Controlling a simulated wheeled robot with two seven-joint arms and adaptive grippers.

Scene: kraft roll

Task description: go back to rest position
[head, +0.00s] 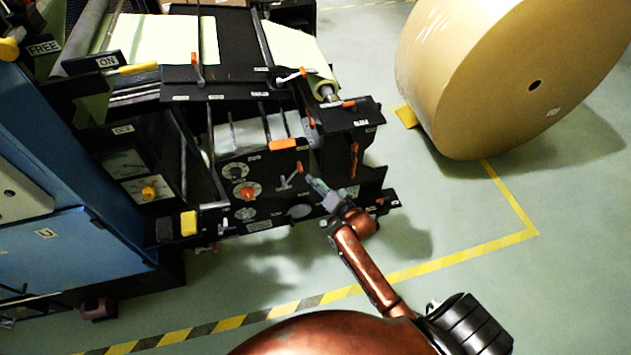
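My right arm (365,270) is copper-coloured and reaches up from the bottom of the head view to the front of the black machine (350,185). My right gripper (311,182) is grey and points up and left at the machine's control panel. Its fingertips are close to a small orange-tipped lever (299,168); I cannot tell whether they touch it. The fingers are too small to tell open from shut. My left gripper is not in view.
A large kraft paper roll (475,70) stands at the upper right, with a yellow chock (405,116) by it. A blue cabinet (50,150) fills the left. Yellow floor tape (440,264) crosses the green floor (560,300), which is clear at the lower right.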

